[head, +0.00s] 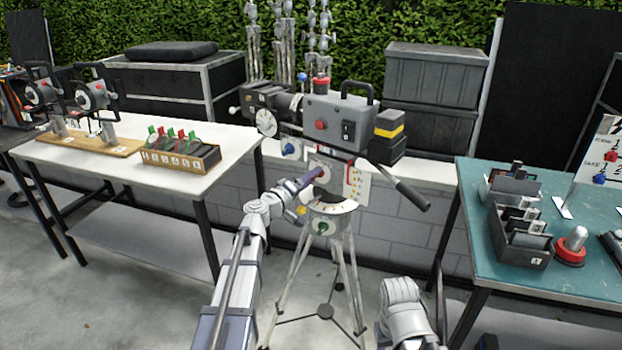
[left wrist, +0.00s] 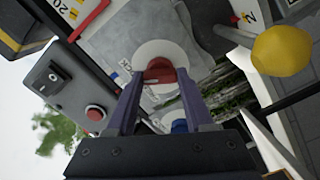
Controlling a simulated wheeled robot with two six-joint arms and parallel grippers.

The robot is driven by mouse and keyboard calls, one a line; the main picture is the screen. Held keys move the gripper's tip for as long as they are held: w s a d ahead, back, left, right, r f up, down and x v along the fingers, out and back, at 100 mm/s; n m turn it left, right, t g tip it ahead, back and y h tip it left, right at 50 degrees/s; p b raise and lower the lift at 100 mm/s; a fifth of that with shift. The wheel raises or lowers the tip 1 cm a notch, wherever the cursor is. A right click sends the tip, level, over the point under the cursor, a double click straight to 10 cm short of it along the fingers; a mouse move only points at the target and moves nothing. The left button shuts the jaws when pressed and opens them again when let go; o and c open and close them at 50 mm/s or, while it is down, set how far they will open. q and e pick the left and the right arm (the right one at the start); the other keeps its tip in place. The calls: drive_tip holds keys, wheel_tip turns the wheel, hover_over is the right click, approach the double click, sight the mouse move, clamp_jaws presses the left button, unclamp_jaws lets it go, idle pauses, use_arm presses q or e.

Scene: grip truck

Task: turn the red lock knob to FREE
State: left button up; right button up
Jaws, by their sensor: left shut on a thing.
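The red lock knob (left wrist: 160,72) sits on a round white plate (left wrist: 155,50) on the grey tripod head. My left gripper (left wrist: 159,82) is shut on the knob, with one purple finger on each side of it. In the head view my left gripper (head: 319,174) reaches the tripod head (head: 334,184) below the camera and mostly covers the knob there. Small lettering beside the white plate is partly hidden and too small to read surely. My right arm shows at the bottom of the head view, but its gripper does not.
The grey camera (head: 335,120) stands on a tripod (head: 344,265). A blue knob (left wrist: 180,126) and a yellow ball knob (left wrist: 283,50) are close to my left gripper. A black handle (head: 398,186) sticks out right. A white table (head: 215,150) stands left, a teal table (head: 480,255) right.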

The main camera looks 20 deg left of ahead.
use_arm(q)
clamp_jaws()
drive_tip(key=n, duration=0.5)
drive_tip(key=shift+n, duration=0.4)
drive_tip(key=n, duration=0.5)
drive_tip(key=shift+n, duration=0.7)
drive_tip(key=o, duration=1.3)
unclamp_jaws()
drive_tip(key=shift+s, duration=0.1)
drive_tip(key=shift+v, duration=3.85)
